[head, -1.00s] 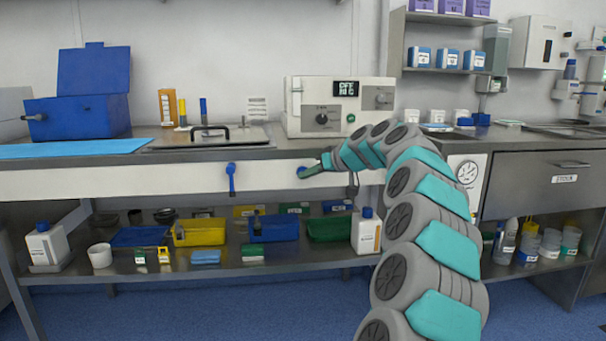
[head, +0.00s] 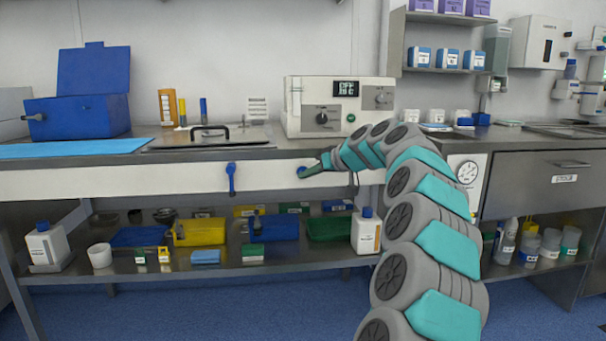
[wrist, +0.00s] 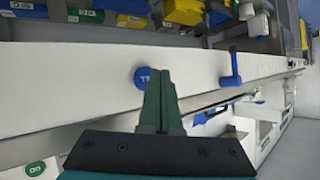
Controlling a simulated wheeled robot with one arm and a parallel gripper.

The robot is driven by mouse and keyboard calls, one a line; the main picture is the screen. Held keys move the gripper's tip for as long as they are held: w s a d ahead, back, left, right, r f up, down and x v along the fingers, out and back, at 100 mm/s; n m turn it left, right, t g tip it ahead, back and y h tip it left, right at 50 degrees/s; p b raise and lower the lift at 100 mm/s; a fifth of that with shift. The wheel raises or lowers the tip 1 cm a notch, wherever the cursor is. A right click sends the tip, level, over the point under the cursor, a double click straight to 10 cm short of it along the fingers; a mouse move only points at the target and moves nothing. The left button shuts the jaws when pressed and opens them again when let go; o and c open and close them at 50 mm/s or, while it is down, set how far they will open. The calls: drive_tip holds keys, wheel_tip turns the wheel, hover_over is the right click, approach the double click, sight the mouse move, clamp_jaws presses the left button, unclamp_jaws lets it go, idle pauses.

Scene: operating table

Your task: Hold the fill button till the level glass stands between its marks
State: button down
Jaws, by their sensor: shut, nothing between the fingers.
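A round blue button (wrist: 143,77) with white lettering sits on the pale front panel of the counter. It also shows in the head view (head: 301,171), at the tip of my gripper. My gripper (wrist: 157,72) is shut and empty. Its green fingertips overlap the right edge of the button in the wrist view, hiding part of the lettering. I cannot tell whether they touch it. In the head view my gripper (head: 308,172) reaches in from the right. I cannot pick out the level glass or its marks with certainty in either view.
A blue lever (head: 231,178) hangs on the same panel, left of the button. A white machine with a display (head: 340,107) stands on the counter above. The shelf below holds several trays and bottles, including a white bottle (head: 366,233).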

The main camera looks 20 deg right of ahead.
drive_tip(key=shift+w, duration=0.15)
idle(0.4)
drive_tip(key=shift+w+d, duration=0.1)
drive_tip(key=shift+w, duration=0.2)
drive_tip(key=shift+w+d, duration=0.15)
drive_tip(key=shift+w, duration=0.15)
idle(6.8)
